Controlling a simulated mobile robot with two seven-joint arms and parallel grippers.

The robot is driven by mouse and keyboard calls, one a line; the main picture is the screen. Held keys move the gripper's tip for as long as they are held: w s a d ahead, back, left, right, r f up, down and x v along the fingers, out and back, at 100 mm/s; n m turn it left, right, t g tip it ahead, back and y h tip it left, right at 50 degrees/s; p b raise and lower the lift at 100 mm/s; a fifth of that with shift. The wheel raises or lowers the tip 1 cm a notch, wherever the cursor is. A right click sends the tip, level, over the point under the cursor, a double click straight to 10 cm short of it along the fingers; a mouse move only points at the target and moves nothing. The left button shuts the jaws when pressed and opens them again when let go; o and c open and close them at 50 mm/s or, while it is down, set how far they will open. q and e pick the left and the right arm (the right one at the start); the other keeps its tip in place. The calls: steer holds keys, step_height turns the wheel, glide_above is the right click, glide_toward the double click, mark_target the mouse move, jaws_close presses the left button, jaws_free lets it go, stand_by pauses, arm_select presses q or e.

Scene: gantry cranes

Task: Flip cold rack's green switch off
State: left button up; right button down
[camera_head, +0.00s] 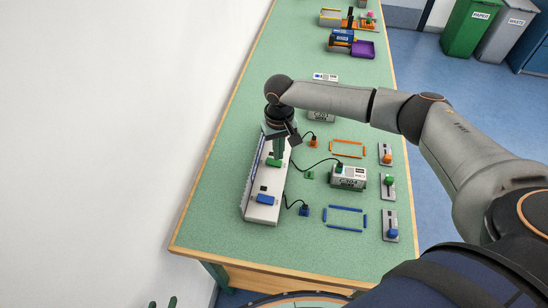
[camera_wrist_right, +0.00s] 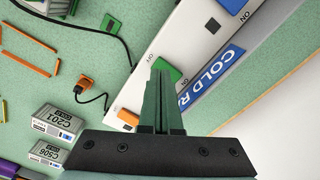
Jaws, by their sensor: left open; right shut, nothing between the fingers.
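The cold rack (camera_head: 248,208) is a long white strip along the table's left side; its blue "COLD R…" label (camera_wrist_right: 208,76) shows in the right wrist view. Its green switch (camera_head: 273,162) sits mid-strip, also in the right wrist view (camera_wrist_right: 167,73), partly covered by my fingers. I cannot tell its tilt. My right gripper (camera_head: 279,152) is shut and empty, pointing down over the rack; its green fingers (camera_wrist_right: 162,82) end at or just above the green switch. Contact is unclear. My left gripper (camera_head: 162,303) is open and empty at the bottom left edge.
A blue switch (camera_head: 265,198) and an orange switch (camera_wrist_right: 128,117) flank the green one on the rack. Cables run to plugs on the table. Grey labelled boxes (camera_head: 348,177) and several slider plates (camera_head: 389,187) stand to the right. A white wall is close on the left.

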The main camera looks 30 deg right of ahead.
mark_target(278, 163)
steer(key=shift+r+p, duration=1.35)
steer(key=shift+r, duration=1.05)
steer(key=shift+f, duration=0.1)
